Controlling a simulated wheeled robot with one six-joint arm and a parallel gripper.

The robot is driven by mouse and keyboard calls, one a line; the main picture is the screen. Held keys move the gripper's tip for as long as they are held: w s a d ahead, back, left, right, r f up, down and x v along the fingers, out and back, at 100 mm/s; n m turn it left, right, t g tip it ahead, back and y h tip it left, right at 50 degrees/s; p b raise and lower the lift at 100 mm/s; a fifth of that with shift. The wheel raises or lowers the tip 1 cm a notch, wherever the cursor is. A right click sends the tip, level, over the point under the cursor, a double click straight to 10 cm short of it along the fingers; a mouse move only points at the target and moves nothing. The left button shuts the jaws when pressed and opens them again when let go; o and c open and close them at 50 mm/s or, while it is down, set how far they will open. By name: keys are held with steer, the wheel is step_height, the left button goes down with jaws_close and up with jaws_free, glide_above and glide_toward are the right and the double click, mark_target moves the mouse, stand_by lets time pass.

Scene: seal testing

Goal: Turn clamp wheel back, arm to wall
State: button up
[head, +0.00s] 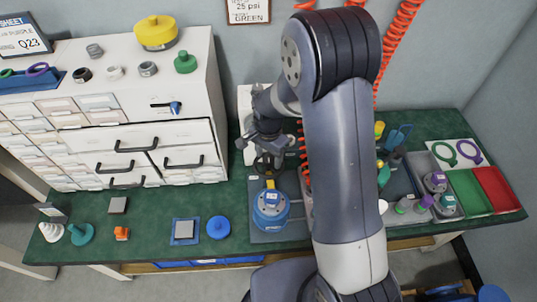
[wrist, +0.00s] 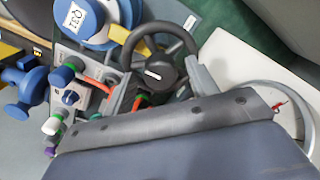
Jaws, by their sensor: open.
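The black clamp wheel (head: 268,165) is on the bench fixture behind a round blue test piece (head: 270,212). It shows large in the wrist view (wrist: 188,38), with a dark hub and a white mark. A yellow part (head: 270,184) lies between wheel and blue piece; I cannot tell whether it is the clamp arm's tip. My gripper (head: 262,143) is open just above and behind the wheel. In the wrist view its grey fingers (wrist: 163,85) stand on either side of the hub; contact is unclear. My arm hides part of the fixture's right side.
Right of my arm are grey trays with bottles, a green bin (head: 468,191) and a red bin (head: 497,188). A white drawer cabinet (head: 190,90) stands left. A blue disc (head: 218,227) lies on the green bench. Orange coiled hoses (head: 400,40) hang behind my arm.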

jaws_close()
stand_by(0.6)
